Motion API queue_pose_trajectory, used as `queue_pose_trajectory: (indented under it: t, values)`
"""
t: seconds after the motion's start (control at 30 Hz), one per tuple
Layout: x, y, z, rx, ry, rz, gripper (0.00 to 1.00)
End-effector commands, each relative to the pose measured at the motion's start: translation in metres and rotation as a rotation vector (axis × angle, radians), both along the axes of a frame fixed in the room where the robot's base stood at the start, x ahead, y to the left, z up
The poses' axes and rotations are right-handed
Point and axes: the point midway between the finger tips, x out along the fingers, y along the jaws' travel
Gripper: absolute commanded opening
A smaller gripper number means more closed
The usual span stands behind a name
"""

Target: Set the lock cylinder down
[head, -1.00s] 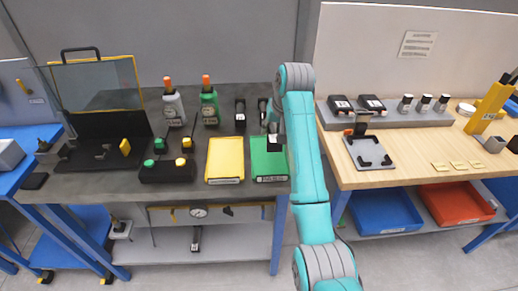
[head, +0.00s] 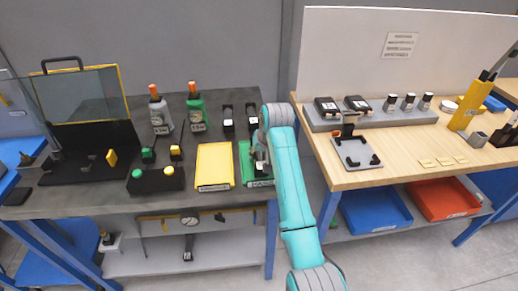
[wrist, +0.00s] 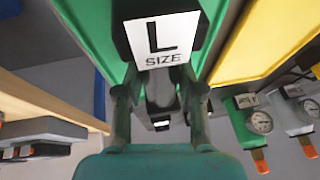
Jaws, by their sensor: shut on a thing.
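My gripper (head: 261,163) is over the green tray (head: 243,175) on the dark bench. In the wrist view, its two fingers (wrist: 160,108) are closed on a grey metal body, which I take to be the lock cylinder (wrist: 158,88). A black block with a white "L SIZE" label (wrist: 165,40) shows at its near end. In the head view my arm and gripper hide much of the held piece and of the tray. I cannot tell whether the piece touches the tray floor.
A yellow tray (head: 214,167) lies just left of the green one. Two black labelled holders (head: 228,121) and grey (head: 159,113) and green bottles (head: 196,111) stand behind. A black button box (head: 156,179) is farther left. A wooden table (head: 400,150) stands right.

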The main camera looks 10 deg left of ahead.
Motion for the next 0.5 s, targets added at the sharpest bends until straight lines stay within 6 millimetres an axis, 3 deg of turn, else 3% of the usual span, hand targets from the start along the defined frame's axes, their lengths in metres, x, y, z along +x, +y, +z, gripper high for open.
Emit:
queue_pose_trajectory:
  t: [0.43,0.47,0.5]
  values:
    - [0.001,0.0005,-0.0048,0.002,-0.006,0.0,0.0]
    - [-0.0002,0.0,-0.0078,0.0,0.0,0.0,0.46]
    - [-0.0002,0.0,-0.0078,0.0,0.0,0.0,0.56]
